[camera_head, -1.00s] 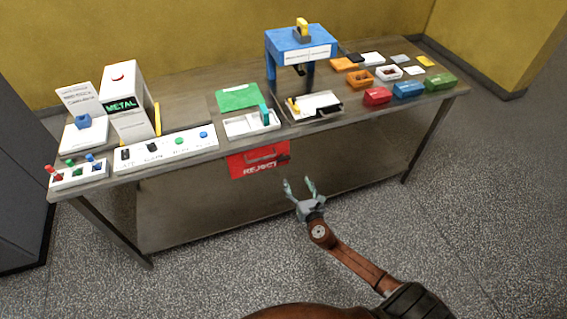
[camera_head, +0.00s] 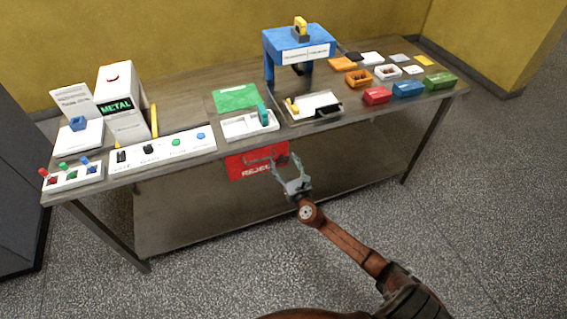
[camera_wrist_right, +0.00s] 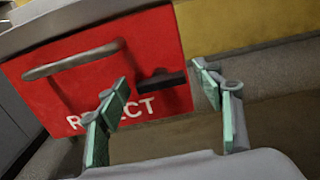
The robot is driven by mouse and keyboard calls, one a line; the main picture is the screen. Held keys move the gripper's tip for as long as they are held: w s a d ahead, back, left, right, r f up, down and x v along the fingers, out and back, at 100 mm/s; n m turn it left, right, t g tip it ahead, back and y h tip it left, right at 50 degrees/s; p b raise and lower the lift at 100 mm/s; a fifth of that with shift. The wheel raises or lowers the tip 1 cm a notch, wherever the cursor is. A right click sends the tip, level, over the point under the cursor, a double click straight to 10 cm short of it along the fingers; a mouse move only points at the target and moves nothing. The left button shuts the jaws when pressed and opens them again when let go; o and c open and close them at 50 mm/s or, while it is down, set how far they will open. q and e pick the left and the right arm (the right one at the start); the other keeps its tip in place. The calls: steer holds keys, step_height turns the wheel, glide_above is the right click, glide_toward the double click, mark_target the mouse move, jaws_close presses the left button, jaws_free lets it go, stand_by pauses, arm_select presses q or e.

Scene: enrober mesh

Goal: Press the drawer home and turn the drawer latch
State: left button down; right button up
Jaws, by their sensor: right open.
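The red drawer (camera_head: 240,167), marked REJECT, hangs under the front edge of the table; its red front (camera_wrist_right: 45,92) also shows in the right wrist view. A grey bar handle (camera_wrist_right: 75,60) crosses the upper part of the front. A dark latch (camera_wrist_right: 160,80) sits to the right of the handle, lying roughly level. My right gripper (camera_head: 284,163) is open and empty in front of the drawer's right part. In the right wrist view, its fingers (camera_wrist_right: 163,100) stand apart with the latch between them in the picture; I see no contact. My left gripper is out of view.
The table's top (camera_head: 180,117) carries a white switch panel (camera_head: 163,154), a METAL box (camera_head: 120,90), a blue stand (camera_head: 300,42), a white tray (camera_head: 240,124) and several coloured blocks. The floor in front is clear.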

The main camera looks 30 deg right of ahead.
steer(key=c, duration=1.2)
steer(key=shift+o, duration=0.2)
